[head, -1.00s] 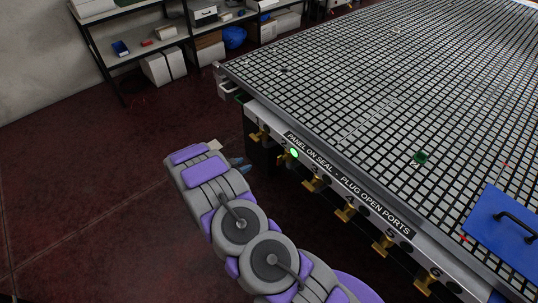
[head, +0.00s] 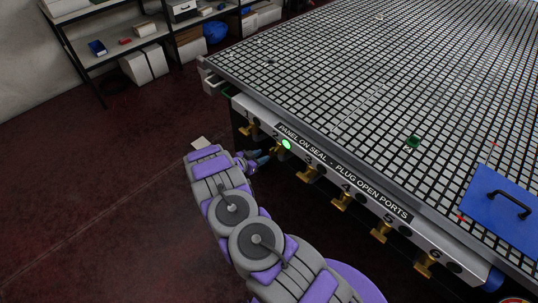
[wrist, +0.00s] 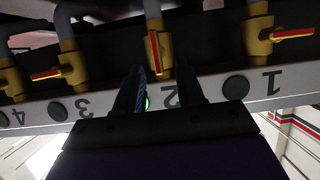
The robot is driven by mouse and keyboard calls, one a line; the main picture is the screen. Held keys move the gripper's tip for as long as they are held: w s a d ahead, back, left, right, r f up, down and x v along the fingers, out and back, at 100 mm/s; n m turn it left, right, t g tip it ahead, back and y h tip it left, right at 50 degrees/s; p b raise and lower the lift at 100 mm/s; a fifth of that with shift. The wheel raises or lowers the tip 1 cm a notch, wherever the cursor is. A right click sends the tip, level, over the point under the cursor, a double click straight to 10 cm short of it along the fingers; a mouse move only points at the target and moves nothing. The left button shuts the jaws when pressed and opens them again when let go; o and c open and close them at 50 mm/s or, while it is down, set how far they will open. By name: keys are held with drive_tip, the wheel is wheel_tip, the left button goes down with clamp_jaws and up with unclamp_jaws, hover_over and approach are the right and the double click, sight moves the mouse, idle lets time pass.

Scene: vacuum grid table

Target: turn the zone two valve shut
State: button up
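The zone two valve (wrist: 157,22) is a brass body on a grey pipe, under the panel label 2, upside down in the wrist view. Its red handle (wrist: 155,52) lies in line with the pipe, unlike the crosswise handles of the neighbouring valves. My gripper (wrist: 160,72) is open, with one dark finger on each side of the handle's near end. I cannot tell whether either finger touches it. In the head view my gripper (head: 262,156) is at the table's front edge by the number 2, and largely hides that valve.
A green lamp (head: 286,144) glows beside the number 2. Valve 1 (wrist: 259,35) and valve 3 (wrist: 72,65) flank zone two closely. The grid table (head: 330,75) overhangs the valve row. A blue panel with a black handle (head: 500,212) lies on it. Floor at left is clear.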

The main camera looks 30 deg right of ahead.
sight(270, 154)
drive_tip(key=x, duration=0.6)
drive_tip(key=shift+s+d+b, duration=0.1)
drive_tip(key=shift+s+b, duration=0.25)
drive_tip(key=shift+b, duration=0.05)
drive_tip(key=shift+w+d+f, duration=0.1)
drive_tip(key=shift+w+d, duration=0.2)
drive_tip(key=shift+d, duration=0.1)
drive_tip(key=shift+a, duration=0.4)
drive_tip(key=shift+d, duration=0.5)
drive_tip(key=c, duration=0.5)
clamp_jaws()
drive_tip(key=shift+a, duration=0.15)
